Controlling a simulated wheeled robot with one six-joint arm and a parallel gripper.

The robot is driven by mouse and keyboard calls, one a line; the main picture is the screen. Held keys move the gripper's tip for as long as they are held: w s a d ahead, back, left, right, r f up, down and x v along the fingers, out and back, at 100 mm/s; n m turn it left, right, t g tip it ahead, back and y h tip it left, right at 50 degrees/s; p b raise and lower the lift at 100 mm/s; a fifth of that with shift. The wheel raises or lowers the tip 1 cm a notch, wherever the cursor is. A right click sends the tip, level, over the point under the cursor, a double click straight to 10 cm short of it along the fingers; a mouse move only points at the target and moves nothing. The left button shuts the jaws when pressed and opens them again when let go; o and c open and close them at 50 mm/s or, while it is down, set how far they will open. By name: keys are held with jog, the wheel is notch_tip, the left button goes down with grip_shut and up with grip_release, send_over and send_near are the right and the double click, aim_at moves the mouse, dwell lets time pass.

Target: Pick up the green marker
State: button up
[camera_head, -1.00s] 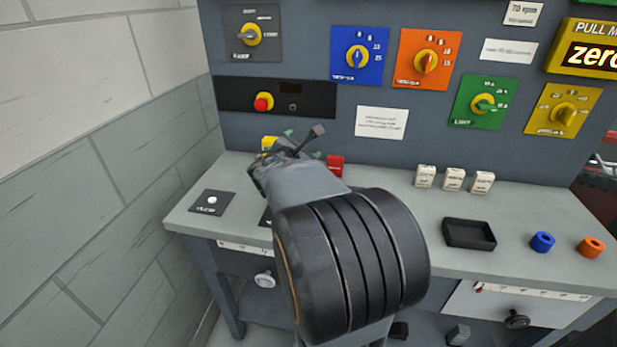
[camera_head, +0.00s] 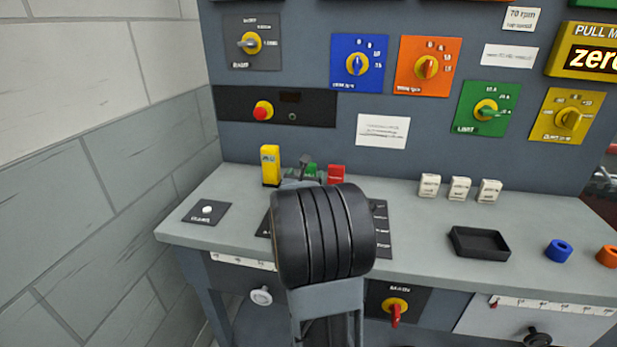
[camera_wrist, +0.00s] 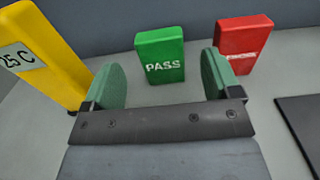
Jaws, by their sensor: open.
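The green marker (camera_wrist: 160,62) is an upright block with the word PASS on its front. In the wrist view it stands ahead of my gripper (camera_wrist: 160,80), framed between the two green finger pads. The gripper is open and empty, and the marker's base shows clear beyond it. In the head view only a small part of the green marker (camera_head: 312,169) shows behind my gripper (camera_head: 304,166); my arm hides the bench in front of it.
A yellow block (camera_wrist: 45,60) stands close to the left finger, and a red block (camera_wrist: 243,48) stands right of the green marker. A panel wall (camera_head: 300,145) rises behind them. Several white blocks and a black tray (camera_head: 480,255) sit farther right on the bench.

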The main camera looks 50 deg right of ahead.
aim_at(308, 171)
jog(key=shift+x, duration=3.3)
jog(key=shift+c, duration=0.5)
jog(key=c, duration=0.9)
